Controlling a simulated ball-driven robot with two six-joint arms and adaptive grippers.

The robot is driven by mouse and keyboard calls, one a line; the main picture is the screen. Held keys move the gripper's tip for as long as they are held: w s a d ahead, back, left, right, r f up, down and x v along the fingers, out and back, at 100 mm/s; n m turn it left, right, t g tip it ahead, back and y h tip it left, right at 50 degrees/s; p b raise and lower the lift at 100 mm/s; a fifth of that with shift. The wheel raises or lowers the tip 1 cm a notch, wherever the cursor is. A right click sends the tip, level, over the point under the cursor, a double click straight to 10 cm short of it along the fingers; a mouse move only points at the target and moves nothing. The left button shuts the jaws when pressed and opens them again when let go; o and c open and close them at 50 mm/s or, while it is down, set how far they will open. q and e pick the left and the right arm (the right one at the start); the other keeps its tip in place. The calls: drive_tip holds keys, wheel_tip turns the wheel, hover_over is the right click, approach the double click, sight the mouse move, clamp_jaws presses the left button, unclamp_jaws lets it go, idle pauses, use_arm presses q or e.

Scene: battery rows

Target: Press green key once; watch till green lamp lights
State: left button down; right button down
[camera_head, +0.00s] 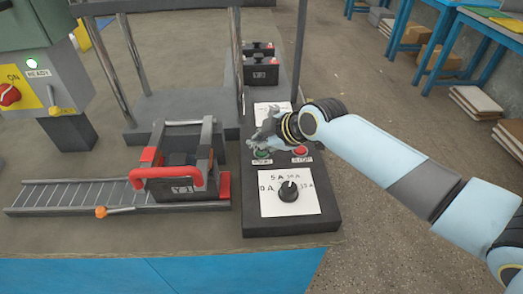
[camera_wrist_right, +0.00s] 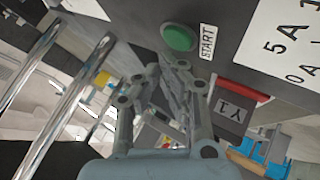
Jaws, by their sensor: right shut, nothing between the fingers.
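The green key (camera_head: 262,153) is a round button on the dark control panel, partly covered by my right gripper. My right gripper (camera_head: 262,139) is shut and empty, just behind the key in the head view. In the wrist view its fingertips (camera_wrist_right: 172,68) lie close below the key's edge; I cannot tell if they touch. A round lamp (camera_head: 32,63) marked READY on the left box looks pale and bright with a green rim. My left gripper is out of view.
A red button (camera_head: 300,151) sits right of the green key. A dial (camera_head: 289,192) with ampere marks is in front. A red-handled carriage (camera_head: 168,180) stands on a rail at left. Metal posts (camera_head: 238,60) rise behind. Black batteries (camera_head: 261,70) stand further back.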

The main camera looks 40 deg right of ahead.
sight(260, 153)
drive_tip(key=shift+f, duration=0.1)
drive_tip(key=shift+f, duration=0.35)
drive_tip(key=shift+f+b, duration=0.4)
drive_tip(key=shift+b, duration=0.15)
idle(0.5)
drive_tip(key=shift+r, duration=0.15)
drive_tip(key=shift+r+p, duration=0.7)
drive_tip(key=shift+p, duration=0.15)
wheel_tip(260, 153, up, 5)
drive_tip(key=p, duration=0.5)
